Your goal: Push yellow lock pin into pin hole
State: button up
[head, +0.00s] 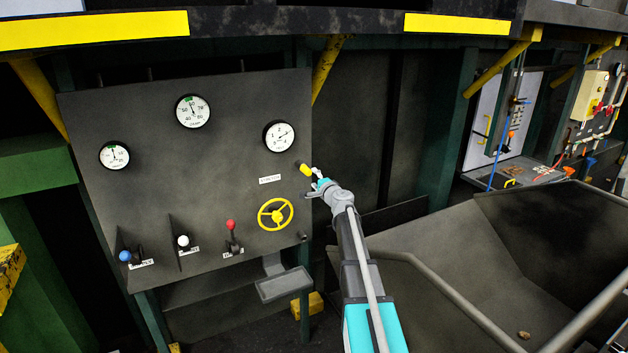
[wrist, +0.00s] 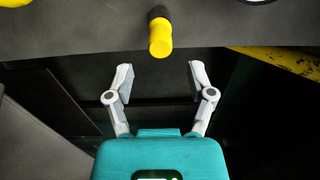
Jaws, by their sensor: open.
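The yellow lock pin (head: 305,169) sticks out near the right edge of the dark control panel (head: 190,250), below the right-hand gauge. In the wrist view the yellow pin (wrist: 160,38) has a black collar at its base, against the panel. My gripper (head: 315,176) is open and empty, just to the right of the pin in the head view. In the wrist view my gripper (wrist: 158,70) has its two fingers spread, with the pin's end just beyond and between the fingertips, apart from both. The pin hole itself is not visible.
A yellow handwheel (head: 276,214) sits below the pin. Several gauges are above, and levers with blue, white and red (head: 230,224) knobs are lower left. A small grey tray (head: 284,285) juts out below. A large grey bin (head: 460,270) stands to the right.

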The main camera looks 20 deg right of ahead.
aim_at(309, 173)
jog(key=shift+w, duration=0.15)
jog(key=shift+w+a, duration=0.15)
jog(key=shift+w, duration=3.15)
grip_shut()
